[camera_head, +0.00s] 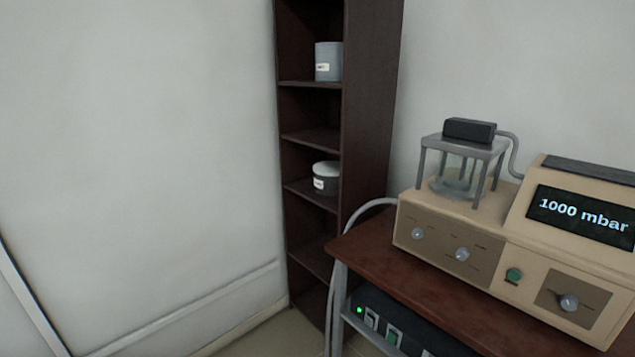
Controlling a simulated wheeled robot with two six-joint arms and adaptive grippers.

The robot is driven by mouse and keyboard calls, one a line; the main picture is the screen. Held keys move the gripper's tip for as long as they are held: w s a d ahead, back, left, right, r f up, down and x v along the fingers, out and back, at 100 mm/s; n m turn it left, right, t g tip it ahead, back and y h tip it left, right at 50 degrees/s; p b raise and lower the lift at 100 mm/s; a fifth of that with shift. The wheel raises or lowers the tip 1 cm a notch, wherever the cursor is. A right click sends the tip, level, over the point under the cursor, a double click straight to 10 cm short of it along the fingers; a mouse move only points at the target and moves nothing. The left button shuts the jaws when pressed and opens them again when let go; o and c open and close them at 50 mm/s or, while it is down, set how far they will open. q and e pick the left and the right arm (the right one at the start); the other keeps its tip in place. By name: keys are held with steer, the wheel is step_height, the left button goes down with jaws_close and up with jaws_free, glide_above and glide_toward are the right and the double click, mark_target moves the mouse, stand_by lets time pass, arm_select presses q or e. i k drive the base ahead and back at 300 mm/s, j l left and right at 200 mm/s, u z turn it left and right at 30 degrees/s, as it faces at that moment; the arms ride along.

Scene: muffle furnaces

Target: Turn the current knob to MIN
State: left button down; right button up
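A beige machine (483,264) with a display reading "1000 mbar" (583,216) stands on a brown table at the right. Its front has a silver knob (417,233) at the left, another silver knob (462,254) beside it, a green button (514,275), and a third silver knob (569,302) on a dark panel at the right. The labels are too small to read, so I cannot tell which is the current knob or its exact setting. Neither of my grippers is in view.
A dark shelf (372,110) stands behind the table with two lidded containers (328,62) (326,178). A dark unit (409,330) with a green light and switches sits below the brown tabletop (372,251). A grey hose curves beside the table.

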mark_target(570, 303)
steer(key=z, duration=1.25)
